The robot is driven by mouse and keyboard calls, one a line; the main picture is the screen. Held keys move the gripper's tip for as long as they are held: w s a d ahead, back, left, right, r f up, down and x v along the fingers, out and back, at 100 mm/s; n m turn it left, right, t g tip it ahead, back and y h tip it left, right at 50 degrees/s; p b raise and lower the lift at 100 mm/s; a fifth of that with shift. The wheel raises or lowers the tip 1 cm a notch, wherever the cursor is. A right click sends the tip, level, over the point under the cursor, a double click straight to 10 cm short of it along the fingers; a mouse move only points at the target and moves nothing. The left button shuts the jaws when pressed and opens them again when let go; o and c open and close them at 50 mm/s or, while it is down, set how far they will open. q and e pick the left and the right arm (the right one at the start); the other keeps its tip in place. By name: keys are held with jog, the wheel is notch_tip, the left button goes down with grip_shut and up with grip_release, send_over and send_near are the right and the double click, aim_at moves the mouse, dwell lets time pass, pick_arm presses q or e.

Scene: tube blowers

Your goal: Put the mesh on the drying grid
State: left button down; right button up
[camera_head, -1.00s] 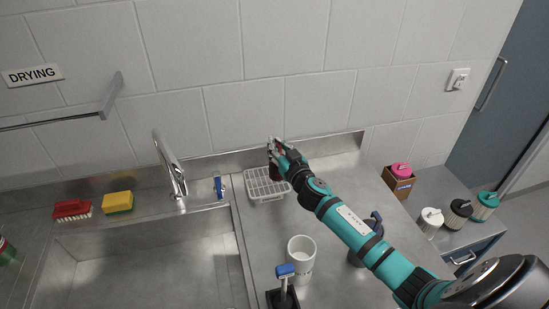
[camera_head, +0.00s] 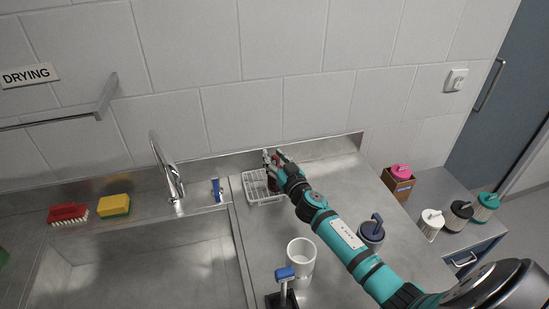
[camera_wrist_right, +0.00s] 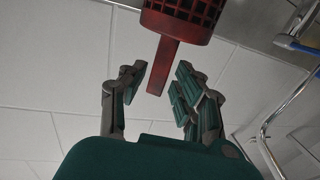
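The red mesh (camera_wrist_right: 184,15), a lattice basket with a flat handle, is at the top of the right wrist view. My right gripper (camera_wrist_right: 160,83) is open, with the mesh's handle between its spread fingers and gaps visible on both sides. In the head view my right gripper (camera_head: 270,157) is over the back of a white slotted rack (camera_head: 262,199) on the counter. Only a little dark red of the mesh (camera_head: 273,184) shows there beside the fingers; whether it rests on the rack is hard to tell. My left gripper is not in view.
A metal wall bar (camera_head: 60,118) hangs under the DRYING sign (camera_head: 29,75). The sink with its faucet (camera_head: 167,170) lies left of the rack. A white cup (camera_head: 301,262), a blue-handled brush (camera_head: 285,274) and a blue-lidded container (camera_head: 372,229) stand in front and right.

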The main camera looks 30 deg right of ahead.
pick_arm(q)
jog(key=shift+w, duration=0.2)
